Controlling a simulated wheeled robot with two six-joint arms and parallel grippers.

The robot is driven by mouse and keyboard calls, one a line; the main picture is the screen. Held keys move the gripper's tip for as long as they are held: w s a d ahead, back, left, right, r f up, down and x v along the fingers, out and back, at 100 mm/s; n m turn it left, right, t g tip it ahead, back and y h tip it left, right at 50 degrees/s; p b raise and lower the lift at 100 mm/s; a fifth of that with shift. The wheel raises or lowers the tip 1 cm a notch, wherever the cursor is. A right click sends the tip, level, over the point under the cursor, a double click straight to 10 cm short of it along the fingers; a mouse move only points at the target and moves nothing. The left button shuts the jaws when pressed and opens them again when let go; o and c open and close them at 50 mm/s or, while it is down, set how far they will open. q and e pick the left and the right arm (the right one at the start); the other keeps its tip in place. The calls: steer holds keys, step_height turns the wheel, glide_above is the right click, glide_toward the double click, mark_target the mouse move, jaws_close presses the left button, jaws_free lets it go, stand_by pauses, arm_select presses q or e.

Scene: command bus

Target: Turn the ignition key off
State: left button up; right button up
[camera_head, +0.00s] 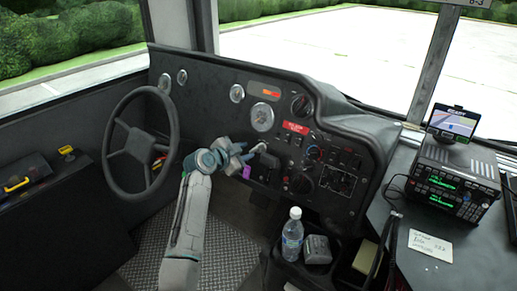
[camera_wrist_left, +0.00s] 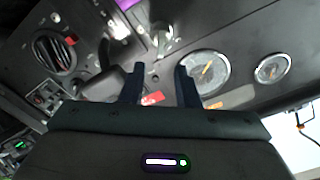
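The ignition key (camera_head: 259,147) is a small pale metal piece on the dark dashboard, right of the steering wheel, with a purple tag (camera_head: 247,171) below it. In the left wrist view the silver key (camera_wrist_left: 164,40) stands just beyond the fingertips, and part of the purple tag (camera_wrist_left: 126,4) shows at the top edge. My left gripper (camera_head: 246,152) is open, with its fingers pointing at the key. In the left wrist view a gap shows between the fingers (camera_wrist_left: 160,69), with nothing held there. Whether a finger touches the key is unclear. My right gripper is not in view.
The steering wheel (camera_head: 112,141) is close to the left of my left wrist. Dashboard switches and a red label (camera_head: 295,127) lie right of the key. A water bottle (camera_head: 292,235) stands lower right. A radio unit (camera_head: 455,178) sits on the right console.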

mark_target(254, 149)
arm_select(q)
steer(key=shift+x, duration=3.85)
jaws_close()
steer(key=shift+f, duration=0.1)
